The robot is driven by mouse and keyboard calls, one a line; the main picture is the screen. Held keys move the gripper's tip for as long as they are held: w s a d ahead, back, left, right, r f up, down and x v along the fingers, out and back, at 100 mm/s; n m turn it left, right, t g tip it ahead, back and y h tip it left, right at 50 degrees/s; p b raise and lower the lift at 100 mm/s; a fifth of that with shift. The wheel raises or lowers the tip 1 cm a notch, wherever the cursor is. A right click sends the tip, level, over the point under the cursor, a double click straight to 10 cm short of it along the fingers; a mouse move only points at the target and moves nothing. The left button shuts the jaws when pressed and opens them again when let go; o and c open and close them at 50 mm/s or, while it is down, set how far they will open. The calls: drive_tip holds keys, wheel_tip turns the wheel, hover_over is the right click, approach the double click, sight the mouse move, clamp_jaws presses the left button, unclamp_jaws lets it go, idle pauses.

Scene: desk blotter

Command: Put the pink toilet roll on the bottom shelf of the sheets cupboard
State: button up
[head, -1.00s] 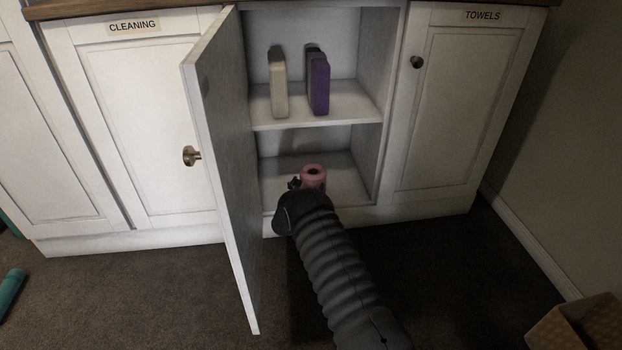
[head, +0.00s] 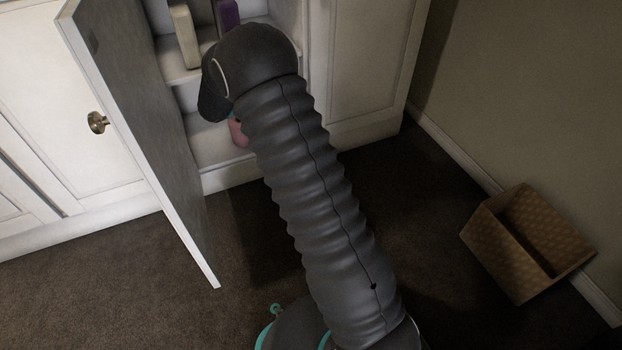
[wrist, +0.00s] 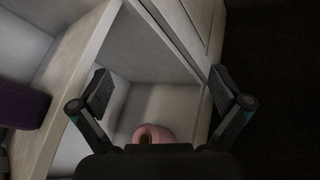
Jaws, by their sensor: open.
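The pink toilet roll (head: 238,132) is on the bottom shelf (head: 212,143) of the open cupboard, near its front edge; my arm hides much of it in the head view. In the wrist view the roll (wrist: 155,131) shows at the bottom centre, its lower part hidden by my gripper's body. My gripper (wrist: 163,88) is open, its fingers spread wide with nothing between the tips. In the head view my arm's end covers most of the gripper. The roll appears apart from both fingers. The cupboard's own label is out of view.
The cupboard door (head: 140,145) stands open at the left. A pale block (head: 184,35) and a purple block (head: 228,15) stand on the shelf above. A cardboard box (head: 525,245) sits on the floor at the right, by the wall. The carpet between is clear.

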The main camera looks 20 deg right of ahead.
drive_tip(key=s+d+r+m+g+y, duration=0.15)
drive_tip(key=s+r+m, duration=0.4)
drive_tip(key=s, duration=0.55)
drive_tip(key=s+d+r+m+g+y, duration=0.1)
drive_tip(key=s+r+m+g+y, duration=0.4)
drive_tip(key=s, duration=0.6)
drive_tip(key=s+a+r+m+t+y, duration=0.1)
drive_tip(key=s+a, duration=0.4)
drive_tip(key=s, duration=0.7)
drive_tip(key=s+a+r+m+t+y, duration=0.1)
drive_tip(key=s+a+m+t+y, duration=0.2)
drive_tip(key=s, duration=0.9)
drive_tip(key=a+m+y, duration=0.2)
drive_tip(key=a+m, duration=0.1)
drive_tip(key=shift+s+t, duration=0.35)
drive_tip(key=shift+s, duration=0.05)
